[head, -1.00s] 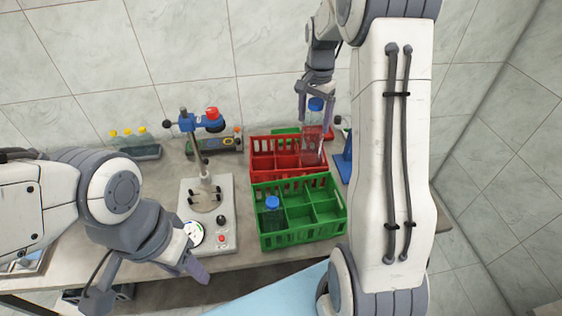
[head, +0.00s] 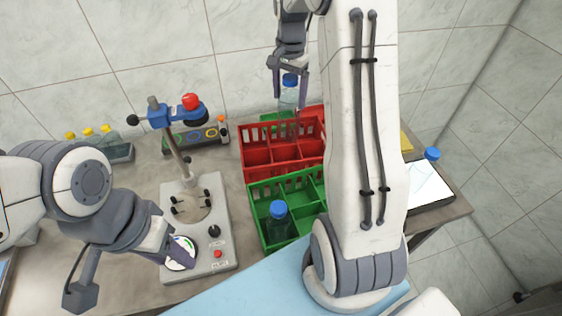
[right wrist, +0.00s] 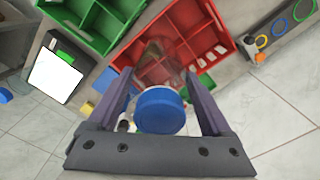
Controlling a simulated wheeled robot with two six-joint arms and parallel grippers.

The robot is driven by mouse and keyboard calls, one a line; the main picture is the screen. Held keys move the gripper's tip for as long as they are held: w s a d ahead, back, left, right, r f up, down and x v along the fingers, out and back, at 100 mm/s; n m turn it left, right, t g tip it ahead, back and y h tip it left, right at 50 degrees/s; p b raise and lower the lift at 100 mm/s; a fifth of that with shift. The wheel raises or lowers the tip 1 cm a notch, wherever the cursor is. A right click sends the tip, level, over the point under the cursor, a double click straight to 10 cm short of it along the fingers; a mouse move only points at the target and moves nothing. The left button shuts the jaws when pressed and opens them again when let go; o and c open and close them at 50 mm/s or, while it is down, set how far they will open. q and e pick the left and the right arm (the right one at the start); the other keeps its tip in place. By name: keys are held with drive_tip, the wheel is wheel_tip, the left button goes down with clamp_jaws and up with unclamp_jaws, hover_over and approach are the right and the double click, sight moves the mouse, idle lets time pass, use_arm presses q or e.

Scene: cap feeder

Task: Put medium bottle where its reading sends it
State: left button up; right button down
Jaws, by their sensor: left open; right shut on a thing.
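A clear bottle with a blue cap (head: 289,80) is in my right gripper (head: 287,100). In the right wrist view its blue cap (right wrist: 160,110) sits between the two fingers (right wrist: 165,105), with the red crate behind it. The bottle is over the back of the red crate (head: 262,160); whether its base is inside a compartment I cannot tell. My left gripper (head: 128,275) is open and empty, its fingers wide apart, one beside the round dial (head: 181,252) on the capping stand (head: 215,262). The dial's reading is too small to read.
A green crate (head: 262,235) in front of the red one holds another blue-capped bottle (head: 278,222). A rack with coloured rings (head: 195,137) and several yellow-capped bottles (head: 88,135) stand at the back. A white-faced panel (head: 428,185) and another blue cap (head: 432,153) are at right.

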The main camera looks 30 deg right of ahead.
sight(288, 132)
drive_tip(key=shift+w+f, duration=0.15)
drive_tip(key=shift+f, duration=0.35)
wheel_tip(288, 132, down, 13)
drive_tip(key=p, duration=0.3)
drive_tip(key=shift+f+p, duration=0.15)
drive_tip(key=shift+p, duration=0.2)
wheel_tip(288, 132, down, 3)
drive_tip(key=shift+f+p, duration=0.15)
drive_tip(key=shift+p, duration=0.45)
drive_tip(key=shift+f, duration=0.45)
drive_tip(key=shift+f, duration=0.1)
drive_tip(key=shift+f, duration=0.15)
unclamp_jaws()
